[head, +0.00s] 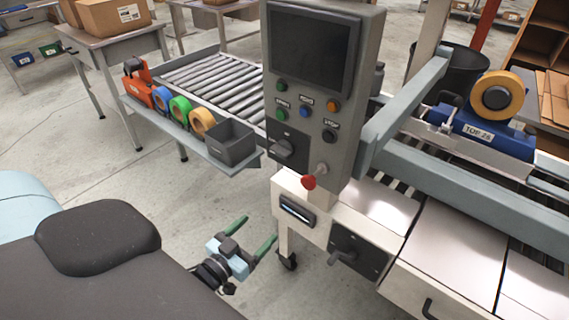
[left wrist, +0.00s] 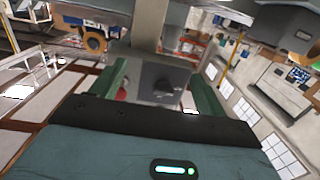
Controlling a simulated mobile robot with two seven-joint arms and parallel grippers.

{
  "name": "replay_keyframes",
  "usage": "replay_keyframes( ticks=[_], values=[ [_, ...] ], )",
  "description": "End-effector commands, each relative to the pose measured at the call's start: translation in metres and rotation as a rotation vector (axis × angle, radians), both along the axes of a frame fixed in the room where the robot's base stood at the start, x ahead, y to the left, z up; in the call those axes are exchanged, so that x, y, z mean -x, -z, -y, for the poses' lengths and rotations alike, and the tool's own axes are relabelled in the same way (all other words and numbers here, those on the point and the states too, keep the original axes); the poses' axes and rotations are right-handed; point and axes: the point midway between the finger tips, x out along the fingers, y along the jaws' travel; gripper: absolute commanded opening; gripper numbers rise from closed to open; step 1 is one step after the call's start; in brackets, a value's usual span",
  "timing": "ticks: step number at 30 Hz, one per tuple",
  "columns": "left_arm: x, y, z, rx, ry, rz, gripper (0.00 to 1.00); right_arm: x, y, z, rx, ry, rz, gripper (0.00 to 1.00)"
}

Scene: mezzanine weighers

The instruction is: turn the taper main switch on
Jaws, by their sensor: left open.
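A dark rotary switch (head: 348,250) sits on a black plate on the white front of the taper, its handle pointing down to the left. A second rotary switch (head: 282,149) is on the lower left of the grey control panel (head: 310,100). I cannot read a label on either. My left gripper (head: 257,229) is open and empty, apart from the machine front and left of the lower switch. In the left wrist view, a dark knob on a plate (left wrist: 165,85) shows between the green fingers (left wrist: 157,78), beyond them. My right gripper is not in view.
A shelf (head: 190,140) with tape rolls and a grey bin (head: 231,143) stands left of the panel. A drawer handle (head: 428,308) is at lower right. Floor around my gripper is clear.

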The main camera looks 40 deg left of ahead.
Motion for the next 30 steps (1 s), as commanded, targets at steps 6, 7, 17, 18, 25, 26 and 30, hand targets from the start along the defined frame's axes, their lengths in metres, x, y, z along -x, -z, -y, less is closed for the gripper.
replay_keyframes(
  ticks=[6, 7, 17, 18, 25, 26, 30],
  values=[
    [-0.060, -0.060, -0.032, 0.016, 0.021, 0.313, 0.75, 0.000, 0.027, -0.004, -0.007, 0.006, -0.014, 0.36],
    [-0.064, -0.067, -0.035, 0.017, 0.024, 0.342, 0.75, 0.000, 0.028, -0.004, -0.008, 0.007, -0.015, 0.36],
    [-0.076, -0.094, -0.042, 0.022, 0.042, 0.440, 0.75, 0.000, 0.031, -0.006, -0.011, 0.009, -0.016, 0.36],
    [-0.077, -0.095, -0.042, 0.022, 0.042, 0.440, 0.75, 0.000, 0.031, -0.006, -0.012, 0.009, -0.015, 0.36],
    [-0.099, -0.105, -0.040, 0.021, 0.042, 0.442, 0.75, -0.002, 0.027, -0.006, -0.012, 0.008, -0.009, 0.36],
    [-0.103, -0.107, -0.040, 0.021, 0.042, 0.442, 0.75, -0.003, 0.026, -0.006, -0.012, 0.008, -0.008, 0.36],
    [-0.123, -0.115, -0.039, 0.022, 0.041, 0.441, 0.75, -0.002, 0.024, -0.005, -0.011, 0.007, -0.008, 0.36]
  ],
)
